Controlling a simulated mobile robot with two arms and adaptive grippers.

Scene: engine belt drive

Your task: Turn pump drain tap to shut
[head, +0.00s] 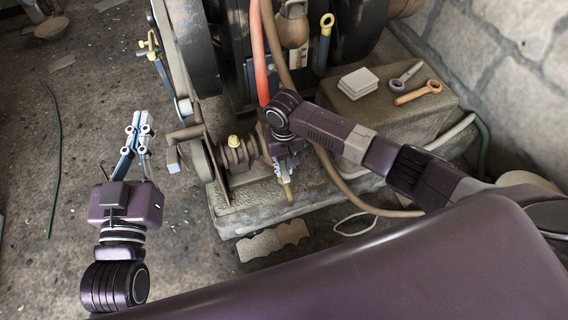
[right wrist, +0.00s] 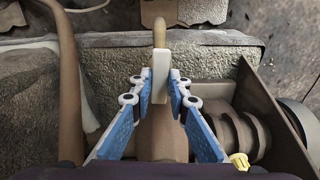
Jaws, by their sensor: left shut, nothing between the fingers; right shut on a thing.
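The pump drain tap sits low on the front of the pump. In the right wrist view its pale handle (right wrist: 160,68) stands between the fingertips of my right gripper (right wrist: 164,84), which is shut on it. A tan spout-like end (right wrist: 160,33) shows just beyond the handle. In the head view my right gripper (head: 284,166) reaches down to the tap, and the tan end (head: 288,192) shows below the fingers. The gripper hides most of the tap there. My left gripper (head: 139,122) is shut and empty, over the floor left of the pump.
The pump with its ribbed body (head: 238,153) and yellow cap (head: 233,141) stands on a stone plinth (head: 262,207). A red hose (head: 258,60) and a tan hose (head: 335,178) run close by. Wrenches (head: 418,92) lie on a block at right. Floor at left is mostly free.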

